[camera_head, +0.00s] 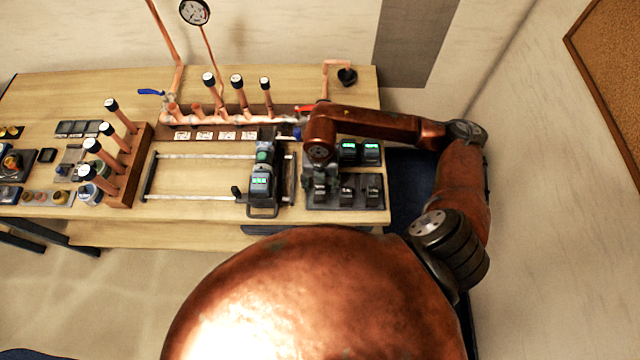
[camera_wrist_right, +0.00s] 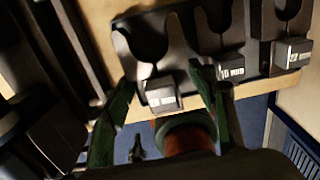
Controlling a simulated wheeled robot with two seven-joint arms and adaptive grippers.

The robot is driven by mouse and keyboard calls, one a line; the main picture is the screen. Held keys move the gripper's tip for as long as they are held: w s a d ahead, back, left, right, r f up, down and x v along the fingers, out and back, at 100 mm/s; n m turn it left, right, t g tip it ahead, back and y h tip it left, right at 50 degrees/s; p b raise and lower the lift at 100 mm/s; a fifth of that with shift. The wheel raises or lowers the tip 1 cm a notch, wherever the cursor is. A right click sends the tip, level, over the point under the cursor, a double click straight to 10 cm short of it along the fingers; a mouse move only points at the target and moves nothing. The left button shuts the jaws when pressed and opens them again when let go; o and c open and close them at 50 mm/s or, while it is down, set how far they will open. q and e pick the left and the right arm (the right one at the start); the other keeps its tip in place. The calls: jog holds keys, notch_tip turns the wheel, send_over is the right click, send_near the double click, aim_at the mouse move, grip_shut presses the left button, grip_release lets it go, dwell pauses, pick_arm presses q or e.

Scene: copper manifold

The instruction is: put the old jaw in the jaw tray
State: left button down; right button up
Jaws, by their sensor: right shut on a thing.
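The jaw tray (camera_head: 360,207) is a dark tray at the right front of the bench, and it also shows in the right wrist view (camera_wrist_right: 121,42). My right gripper (camera_head: 322,192) is over its left front place. In the right wrist view my right gripper (camera_wrist_right: 163,92) has its green fingers on either side of the old jaw (camera_wrist_right: 165,98), a dark piece with a pale label, and is shut on it. The jaw is at the tray's left place; I cannot tell whether it rests there. Two other dark jaws (camera_wrist_right: 231,70) (camera_wrist_right: 293,52) sit to its right. My left gripper is out of view.
A press tool (camera_head: 261,181) with green displays stands left of the tray, by metal rails (camera_head: 195,196). Two green-lit units (camera_head: 348,149) (camera_head: 371,149) sit behind the jaws. Copper pipes (camera_head: 230,117) stand farther back. A wooden rack (camera_head: 124,190) is at left.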

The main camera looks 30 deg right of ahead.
jog(key=shift+f+b, duration=0.9)
jog(key=shift+f, duration=0.25)
jog(key=o, duration=1.2)
jog(key=o, duration=0.4)
jog(key=shift+r+p, duration=2.5)
jog(key=shift+r, duration=1.55)
